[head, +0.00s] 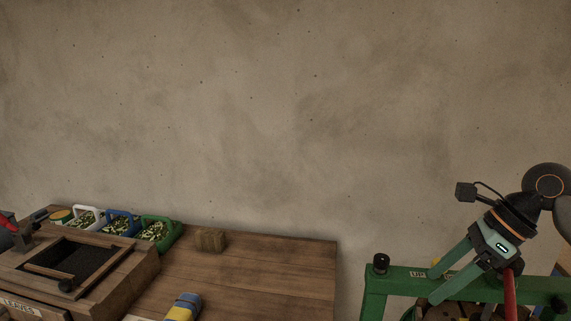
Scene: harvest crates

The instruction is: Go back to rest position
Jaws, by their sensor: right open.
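My right gripper (436,286) is at the lower right, over a green frame (378,300) with a partly hidden label. Its two fingers point down and to the left and are spread apart, with nothing seen between them. A red bar (509,296) stands just right of the gripper; I cannot tell whether they touch.
A wooden table (290,270) fills the lower left. On it are a wooden box (130,285) labelled LEAVES, white (88,211), blue (122,217) and green (170,233) baskets, a small brown block (210,240) and a yellow-blue item (184,306). The table's right part is mostly clear.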

